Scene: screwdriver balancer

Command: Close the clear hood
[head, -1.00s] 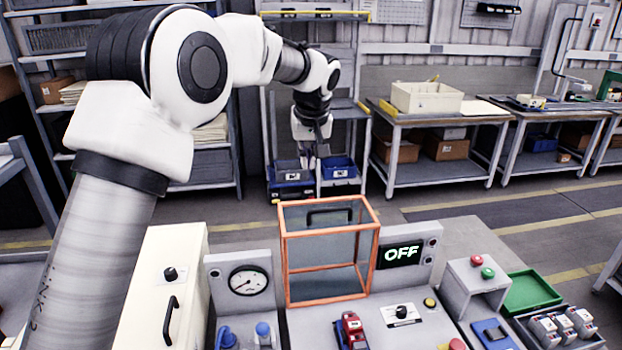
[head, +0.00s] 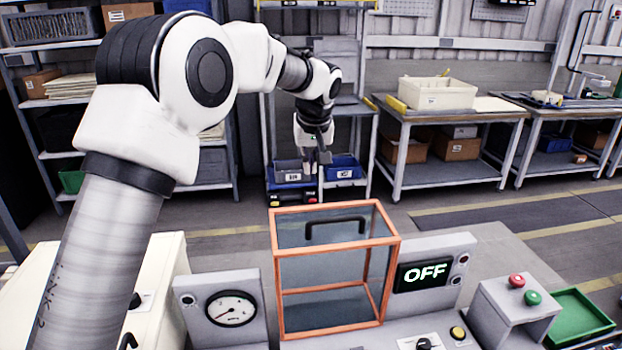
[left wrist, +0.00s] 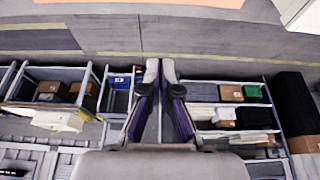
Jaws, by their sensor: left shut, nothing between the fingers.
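The clear hood (head: 335,228) is a see-through box with an orange frame and a black handle (head: 335,229) near its top. It stands at the back of the grey console, between a gauge and the OFF display. I cannot tell how its lower edge meets the console. My left gripper (head: 318,158) is up beyond the hood in the head view, apart from it, with the arm reaching over from the left. In the left wrist view the fingers (left wrist: 161,68) are shut with nothing held, over distant floor and shelving. My right gripper is out of view.
The round gauge (head: 231,309) is left of the hood and the OFF display (head: 424,273) right of it. A button box with red and green buttons (head: 517,303) and a green tray (head: 576,318) are further right. A cream cabinet (head: 158,290) stands left. Open floor lies behind.

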